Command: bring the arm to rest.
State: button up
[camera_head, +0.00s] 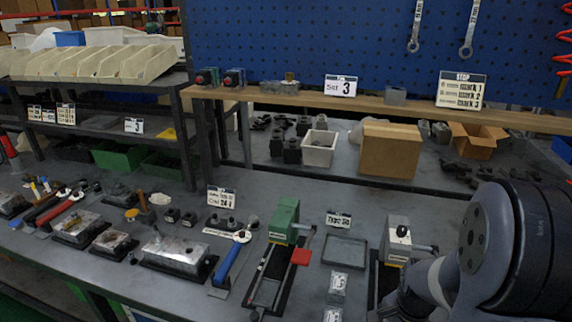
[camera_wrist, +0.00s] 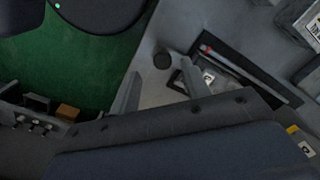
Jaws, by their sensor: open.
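My gripper (camera_wrist: 161,85) shows in the wrist view with its two fingers apart and nothing held between them. The fingers point over the grey bench edge, with green floor to their left. A dark slot-shaped fixture (camera_wrist: 245,70) with a small labelled block lies right of the fingers. In the head view my arm fills the lower right corner, and my gripper cannot be made out there.
A green press (camera_head: 285,220) with a red handle and a grey-white press (camera_head: 397,238) stand on the bench, with a shallow grey tray (camera_head: 345,250) between them. Metal valve blocks (camera_head: 178,250) and tools lie left. A wooden shelf (camera_head: 400,104) runs behind.

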notch_tip(320, 180, down, 4)
jog(key=shift+w+d+r, duration=0.1)
jog(key=shift+w+d, duration=0.1)
jog(key=shift+w, duration=0.45)
jog(key=shift+r, duration=0.1)
